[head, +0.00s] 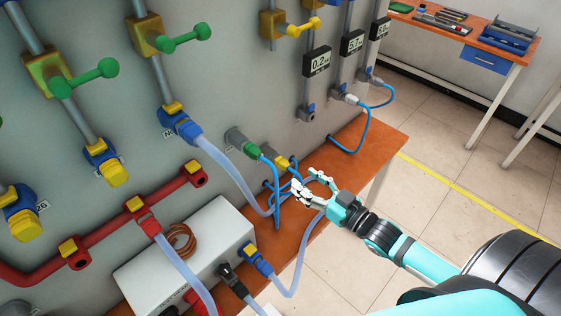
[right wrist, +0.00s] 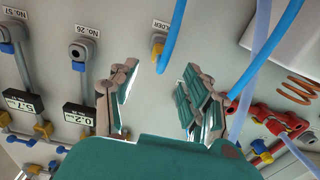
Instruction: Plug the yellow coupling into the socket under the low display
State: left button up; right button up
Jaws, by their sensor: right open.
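The yellow coupling (head: 281,162) sits in a grey holder low on the panel, with a blue hose; in the right wrist view its yellow part (right wrist: 158,47) shows beyond my fingertips, partly hidden by a blue hose. The low display (head: 317,62) reads 0.2 in the head view and also shows in the right wrist view (right wrist: 78,120). The socket (head: 307,113) under it looks empty; it shows as a grey fitting in the right wrist view (right wrist: 79,52). My right gripper (head: 309,183) is open and empty, just in front of the coupling, apart from it. My left gripper is out of view.
A green coupling (head: 252,149) with a blue hose is left of the yellow one. Blue hoses loop near my fingers. An orange shelf (head: 378,142) runs below. A white box (head: 190,258) and red pipes (head: 110,224) are at lower left. Floor is clear at right.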

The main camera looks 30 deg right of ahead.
aim_at(289, 168)
jog(key=shift+w+a+b, duration=0.2)
jog(key=shift+w+b, duration=0.15)
jog(key=shift+w, duration=0.2)
jog(key=b+x, duration=0.1)
jog(key=x, duration=0.4)
jog(key=shift+w+a+b, duration=0.15)
jog(key=shift+w+b, duration=0.25)
jog(key=shift+x, duration=1.05)
jog(key=shift+p, duration=0.35)
grip_shut()
jog(key=shift+s, duration=0.1)
jog(key=shift+p+v, duration=1.3)
jog(key=shift+v, duration=1.7)
